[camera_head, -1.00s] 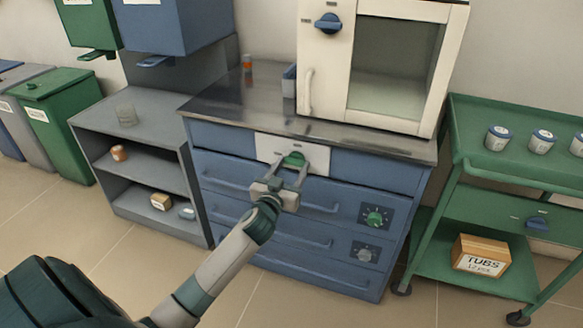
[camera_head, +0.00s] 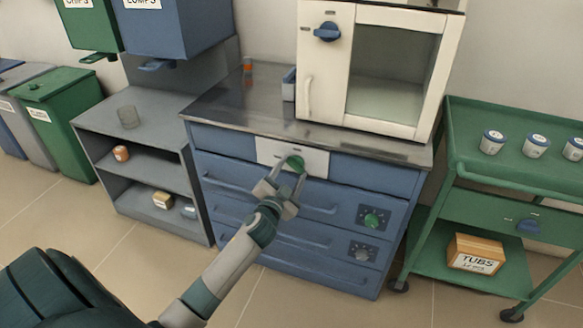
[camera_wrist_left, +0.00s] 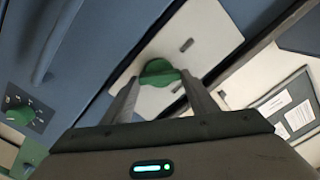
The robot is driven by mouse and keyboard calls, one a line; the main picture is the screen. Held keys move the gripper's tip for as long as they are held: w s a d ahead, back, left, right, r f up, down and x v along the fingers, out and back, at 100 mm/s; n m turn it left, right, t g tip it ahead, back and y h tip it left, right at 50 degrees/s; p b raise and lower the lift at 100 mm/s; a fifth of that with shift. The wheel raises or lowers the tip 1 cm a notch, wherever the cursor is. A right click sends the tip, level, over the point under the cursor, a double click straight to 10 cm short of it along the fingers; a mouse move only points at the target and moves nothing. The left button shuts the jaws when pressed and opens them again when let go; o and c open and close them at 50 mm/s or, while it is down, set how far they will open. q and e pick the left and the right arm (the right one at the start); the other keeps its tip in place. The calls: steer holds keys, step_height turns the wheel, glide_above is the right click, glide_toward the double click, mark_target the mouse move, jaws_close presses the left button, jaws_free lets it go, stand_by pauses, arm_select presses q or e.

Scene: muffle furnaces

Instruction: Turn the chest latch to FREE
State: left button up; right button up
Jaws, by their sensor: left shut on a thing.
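The chest is a blue drawer cabinet (camera_head: 236,143) with a steel top in the head view. Its latch is a green knob (camera_head: 299,163) on a white plate (camera_head: 266,150) at the top of the front. The knob (camera_wrist_left: 158,72) and plate (camera_wrist_left: 215,25) also show in the left wrist view. My left gripper (camera_head: 291,166) is shut on the knob, one finger on each side, and looks tilted against the plate. In the left wrist view the gripper (camera_wrist_left: 159,82) partly hides the plate. Small dark marks show on the plate, but no lettering can be read. My right gripper is out of view.
A white furnace (camera_head: 312,75) with a blue knob stands on the cabinet top. A green cart (camera_head: 480,180) stands right, grey shelves (camera_head: 100,135) left. Floor shows in front.

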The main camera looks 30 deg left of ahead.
arm_select(q)
steer(key=m+p, duration=0.1)
steer(key=m, duration=0.3)
steer(key=shift+d+m, duration=0.1)
steer(key=shift+m, duration=0.3)
steer(key=m+p, duration=0.1)
steer(key=m, duration=0.4)
steer(key=shift+f+m+p, duration=0.15)
steer(key=shift+m+p, duration=0.25)
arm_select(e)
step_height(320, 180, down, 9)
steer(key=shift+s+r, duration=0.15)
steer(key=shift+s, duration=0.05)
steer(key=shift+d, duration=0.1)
arm_select(q)
steer(key=o, duration=1)
steer(key=shift+o, duration=0.2)
